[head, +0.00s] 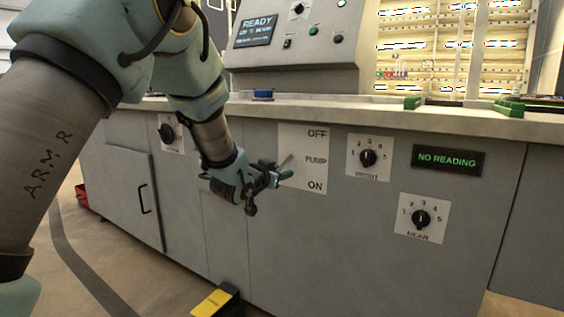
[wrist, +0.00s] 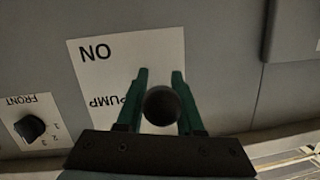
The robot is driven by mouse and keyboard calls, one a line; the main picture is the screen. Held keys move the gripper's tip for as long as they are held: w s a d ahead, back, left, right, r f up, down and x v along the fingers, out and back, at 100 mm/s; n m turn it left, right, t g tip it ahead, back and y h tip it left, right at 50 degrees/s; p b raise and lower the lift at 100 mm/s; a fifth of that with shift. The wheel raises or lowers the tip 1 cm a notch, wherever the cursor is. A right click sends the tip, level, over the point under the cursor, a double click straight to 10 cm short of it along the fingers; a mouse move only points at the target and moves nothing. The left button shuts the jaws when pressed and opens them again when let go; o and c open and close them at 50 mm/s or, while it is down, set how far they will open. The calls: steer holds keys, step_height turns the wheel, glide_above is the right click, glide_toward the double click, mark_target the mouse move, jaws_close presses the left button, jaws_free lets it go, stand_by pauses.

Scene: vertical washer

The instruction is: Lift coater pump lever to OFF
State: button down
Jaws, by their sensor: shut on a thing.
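The pump plate (head: 315,142) is a white panel on the grey cabinet front, with OFF at the top, PUMP in the middle and ON at the bottom. The lever (head: 287,160) shows as a thin grey rod beside the word PUMP, partly hidden by my gripper (head: 284,177). In the wrist view the plate (wrist: 90,75) appears upside down. There the lever's dark round knob (wrist: 162,104) sits between the two green fingers of my gripper (wrist: 162,78), which is shut on it. The lever's exact angle is hard to tell.
Numbered dials, front (head: 368,158) and rear (head: 421,218), are right of the plate. A NO READING display (head: 448,160) is farther right. The countertop (head: 340,112) overhangs above. A yellow-topped pedal (head: 213,302) is on the floor below. A cabinet handle (head: 143,200) is at left.

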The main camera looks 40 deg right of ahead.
mark_target(280, 154)
steer(key=r+y+p, duration=0.1)
steer(key=p, duration=0.3)
steer(key=r+g+y+p, duration=0.1)
steer(key=r+y+p, duration=0.1)
steer(key=p, duration=0.3)
steer(key=shift+a, duration=0.4)
steer(key=r+g+y+p, duration=0.1)
steer(key=y+p, duration=0.2)
steer(key=p, duration=0.5)
steer(key=shift+a+r, duration=0.1)
steer(key=shift+r, duration=0.1)
steer(key=y+p, duration=0.1)
steer(key=p, duration=0.2)
steer(key=y+p, duration=0.1)
steer(key=p, duration=0.2)
steer(key=shift+s+r+m+g+y, duration=0.1)
steer(key=shift+r+m+g+y, duration=0.2)
steer(key=shift+r+g, duration=0.1)
steer(key=shift+p, duration=0.6)
steer(key=shift+f+y+p, duration=0.1)
steer(key=shift+y+p, duration=0.4)
steer(key=c, duration=0.6)
jaws_free()
